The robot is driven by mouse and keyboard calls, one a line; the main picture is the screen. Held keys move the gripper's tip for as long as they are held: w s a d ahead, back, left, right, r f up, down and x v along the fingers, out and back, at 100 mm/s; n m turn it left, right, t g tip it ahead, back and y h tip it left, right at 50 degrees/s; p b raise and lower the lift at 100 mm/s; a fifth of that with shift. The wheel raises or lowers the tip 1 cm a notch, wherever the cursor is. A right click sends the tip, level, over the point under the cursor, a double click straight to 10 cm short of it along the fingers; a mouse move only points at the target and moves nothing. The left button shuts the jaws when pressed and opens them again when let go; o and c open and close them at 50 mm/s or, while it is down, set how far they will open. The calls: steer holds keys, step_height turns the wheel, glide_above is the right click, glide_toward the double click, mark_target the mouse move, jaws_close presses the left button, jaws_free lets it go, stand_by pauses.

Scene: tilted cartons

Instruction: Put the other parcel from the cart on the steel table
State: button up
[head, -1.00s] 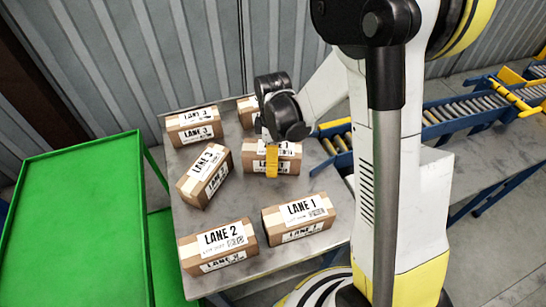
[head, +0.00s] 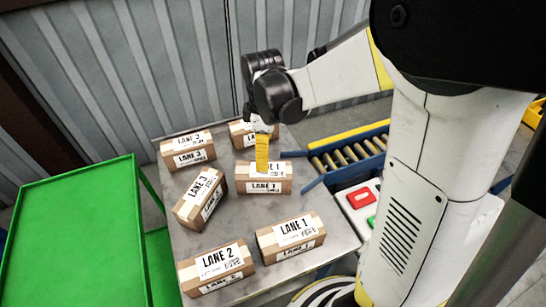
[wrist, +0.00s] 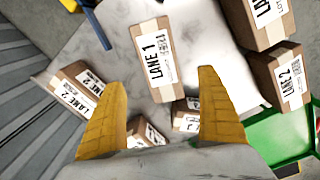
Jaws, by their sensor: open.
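The steel table (head: 232,222) carries several brown, white-labelled parcels. A LANE 1 parcel (head: 263,179) lies flat near the table's right edge, and shows in the wrist view (wrist: 153,58) ahead of my fingertips. My gripper (wrist: 161,80) is open and empty, with its yellow fingers spread. In the head view a yellow finger (head: 262,152) hangs just over that parcel's back edge; whether it touches is hard to tell. The green cart (head: 75,230) is at the left, and its visible top is bare.
Other parcels stand close by: LANE 3 (head: 201,199), LANE 2 (head: 216,268), a front LANE 1 (head: 292,237) and a back-left one (head: 188,149). Another behind my gripper is partly hidden. A roller conveyor (head: 345,152) adjoins at right; a corrugated wall (head: 120,80) is behind.

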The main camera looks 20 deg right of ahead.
steer(key=s+r+m+t, duration=0.6)
steer(key=s+r+m, duration=0.5)
steer(key=s+m, duration=0.1)
steer(key=shift+s+m+t, duration=0.4)
steer(key=shift+s, duration=0.5)
steer(key=shift+d+f, duration=0.1)
steer(key=shift+f+b, duration=0.25)
steer(key=shift+b, duration=0.05)
